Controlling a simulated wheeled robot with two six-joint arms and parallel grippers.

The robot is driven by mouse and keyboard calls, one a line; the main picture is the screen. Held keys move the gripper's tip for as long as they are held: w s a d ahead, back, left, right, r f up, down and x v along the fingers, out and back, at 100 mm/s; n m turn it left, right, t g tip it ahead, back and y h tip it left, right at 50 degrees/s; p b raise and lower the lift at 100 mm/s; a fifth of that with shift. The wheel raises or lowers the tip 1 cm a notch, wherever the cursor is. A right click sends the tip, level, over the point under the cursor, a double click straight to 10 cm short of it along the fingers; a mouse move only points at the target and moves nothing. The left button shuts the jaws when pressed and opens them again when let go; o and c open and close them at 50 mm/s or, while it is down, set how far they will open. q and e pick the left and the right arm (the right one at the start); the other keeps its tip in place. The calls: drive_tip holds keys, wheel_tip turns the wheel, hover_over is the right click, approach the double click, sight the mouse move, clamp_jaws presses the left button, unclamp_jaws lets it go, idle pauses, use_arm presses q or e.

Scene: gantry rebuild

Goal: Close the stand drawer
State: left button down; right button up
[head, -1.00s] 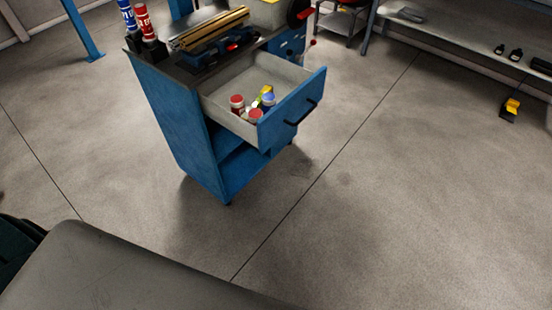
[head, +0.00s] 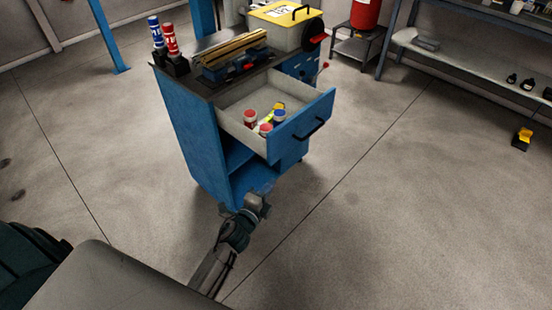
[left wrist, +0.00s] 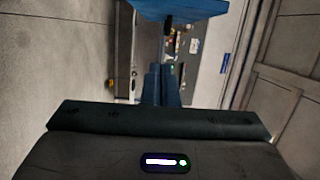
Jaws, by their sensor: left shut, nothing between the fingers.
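The blue stand (head: 187,130) is upright on the floor in the head view. Its drawer (head: 290,134) is pulled well out, with a dark handle (head: 310,130) on the blue front. Red-capped and blue-capped containers and a yellow item lie inside. My left gripper (head: 263,194) is shut and empty, in front of the stand's lower part. It is below the drawer in the picture and appears apart from it. My right gripper is out of view.
On the stand top are two spray cans (head: 170,40), a blue vise-like tool with brass bars (head: 235,55) and a yellow-lidded machine (head: 285,20). A shelf bench (head: 470,70) is at the right. The floor right of the stand is open.

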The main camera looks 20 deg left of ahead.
sight(275, 157)
use_arm(q)
drive_tip(key=shift+w+a+r+p, duration=0.15)
drive_tip(key=shift+w+a, duration=0.3)
drive_tip(key=shift+w, duration=1.45)
drive_tip(key=shift+w+a+r+p, duration=0.1)
drive_tip(key=shift+w+a, duration=0.3)
drive_tip(key=shift+w, duration=1.5)
drive_tip(key=shift+w+a+r+p, duration=0.15)
drive_tip(key=shift+w+a, duration=0.3)
drive_tip(key=shift+w, duration=1.45)
drive_tip(key=shift+a, duration=0.1)
